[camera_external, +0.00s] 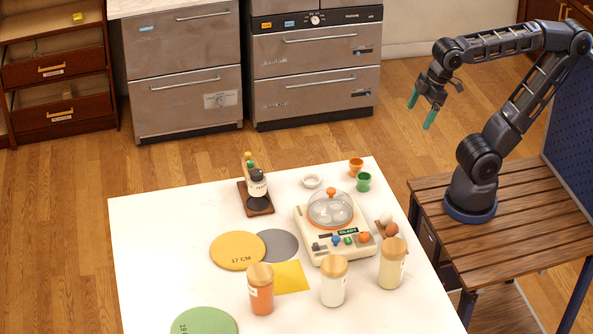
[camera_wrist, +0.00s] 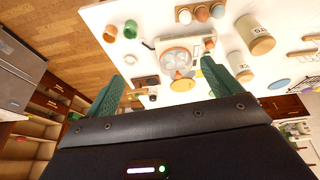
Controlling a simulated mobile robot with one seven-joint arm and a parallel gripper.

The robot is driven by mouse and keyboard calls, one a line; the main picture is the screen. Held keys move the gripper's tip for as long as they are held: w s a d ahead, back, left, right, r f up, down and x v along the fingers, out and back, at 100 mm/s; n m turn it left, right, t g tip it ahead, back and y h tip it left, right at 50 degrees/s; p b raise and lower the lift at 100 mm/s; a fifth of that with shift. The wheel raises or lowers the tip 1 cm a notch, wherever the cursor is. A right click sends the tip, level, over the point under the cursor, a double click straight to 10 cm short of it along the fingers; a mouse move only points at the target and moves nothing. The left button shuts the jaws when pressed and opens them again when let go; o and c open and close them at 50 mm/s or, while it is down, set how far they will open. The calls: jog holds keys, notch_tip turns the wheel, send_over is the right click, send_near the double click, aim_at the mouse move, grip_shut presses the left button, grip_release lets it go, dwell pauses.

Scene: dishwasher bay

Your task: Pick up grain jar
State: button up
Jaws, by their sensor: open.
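Three jars with tan lids stand upright on the white table. One has orange-red contents (camera_external: 262,294), one white contents (camera_external: 333,288), and one pale yellow contents (camera_external: 391,268). Their labels are too small to read, so I cannot tell for certain which is the grain jar. Two jars also show in the wrist view, a nearer-the-eggs one (camera_wrist: 256,36) and another (camera_wrist: 239,66). My gripper (camera_external: 421,109) is open and empty, high beside the table's far right side, well apart from the jars. Its green fingers show in the wrist view (camera_wrist: 163,82).
Eggs (camera_external: 387,228) lie close behind the pale yellow jar. Orange and green cups (camera_external: 363,182) stand at the back right. Round mats (camera_external: 238,251) lie left.

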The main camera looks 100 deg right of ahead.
jog(key=w+a+n+g+h, duration=0.3)
jog(key=w+a+n+h, duration=0.6)
jog(key=w+a+n, duration=0.6)
jog(key=s+a+n+t+h, duration=0.2)
jog(key=a+n+t+h, duration=0.55)
jog(key=a, duration=1.85)
jog(key=n+y, duration=0.1)
send_near(404, 262)
jog(key=x, duration=0.3)
jog(key=shift+t, duration=0.25)
jog(key=x, duration=0.5)
jog(key=shift+d+f, duration=0.15)
jog(key=shift+d, duration=0.15)
jog(key=shift+f+x, duration=0.15)
jog(key=shift+x, duration=1.1)
jog(key=shift+f+x, duration=0.1)
jog(key=shift+x, duration=1.15)
jog(key=shift+s+d, duration=0.1)
jog(key=shift+s, duration=0.05)
jog(key=c, duration=1.5)
